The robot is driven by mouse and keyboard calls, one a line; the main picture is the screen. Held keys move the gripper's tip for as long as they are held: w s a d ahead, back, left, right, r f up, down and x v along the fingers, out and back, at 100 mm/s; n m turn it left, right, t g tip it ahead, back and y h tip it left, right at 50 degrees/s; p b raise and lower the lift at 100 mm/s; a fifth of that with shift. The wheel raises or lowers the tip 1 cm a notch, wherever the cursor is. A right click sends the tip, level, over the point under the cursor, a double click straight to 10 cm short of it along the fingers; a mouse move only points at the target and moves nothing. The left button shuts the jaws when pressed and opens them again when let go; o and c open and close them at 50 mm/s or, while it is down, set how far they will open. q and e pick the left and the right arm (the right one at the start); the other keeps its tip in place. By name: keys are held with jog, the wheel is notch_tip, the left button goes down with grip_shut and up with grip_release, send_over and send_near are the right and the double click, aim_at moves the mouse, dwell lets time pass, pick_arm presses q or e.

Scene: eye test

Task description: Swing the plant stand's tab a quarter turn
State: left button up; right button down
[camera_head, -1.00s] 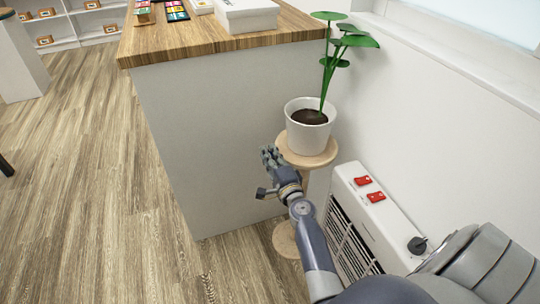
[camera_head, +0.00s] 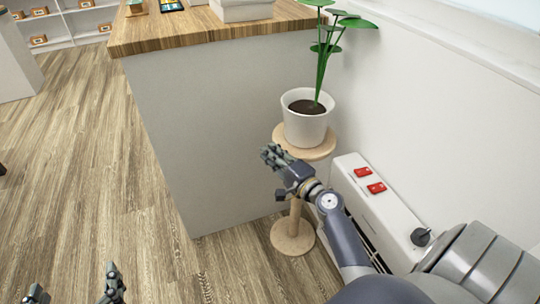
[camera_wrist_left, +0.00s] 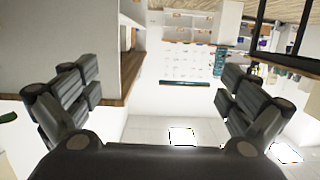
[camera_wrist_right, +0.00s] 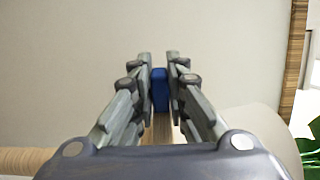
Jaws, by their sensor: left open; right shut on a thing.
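The plant stand has a round pale wood top (camera_head: 325,150), a post and a round base (camera_head: 292,236). Its top carries a white pot (camera_head: 305,128) with a green plant (camera_head: 322,60). My right gripper (camera_head: 272,157) is at the left of the stand's top. In the right wrist view its fingers are shut on a small blue tab (camera_wrist_right: 160,88), mostly hidden between them. The edge of the wooden top (camera_wrist_right: 161,130) shows just behind the tab. My left gripper (camera_head: 76,284) is open and empty, low at the left over the floor.
A counter (camera_head: 215,110) with a wooden top stands close behind and left of the stand. A white heater (camera_head: 370,195) with red switches stands at its right, by the wall.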

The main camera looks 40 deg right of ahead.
pick_arm(q)
notch_tip(320, 180, up, 12)
jog(key=d+t+h+b, duration=0.1)
jog(key=t+h+b, duration=0.1)
jog(key=t, duration=0.4)
jog(key=shift+s+d+f+t, duration=0.25)
jog(key=shift+s+t, duration=0.05)
jog(key=shift+s, duration=0.05)
pick_arm(e)
jog(key=shift+s+d+n+y, duration=0.2)
jog(key=shift+s+n+y, duration=0.4)
jog(key=shift+s+y, duration=0.35)
jog(key=shift+w, duration=0.15)
jog(key=c, duration=1.6)
grip_release()
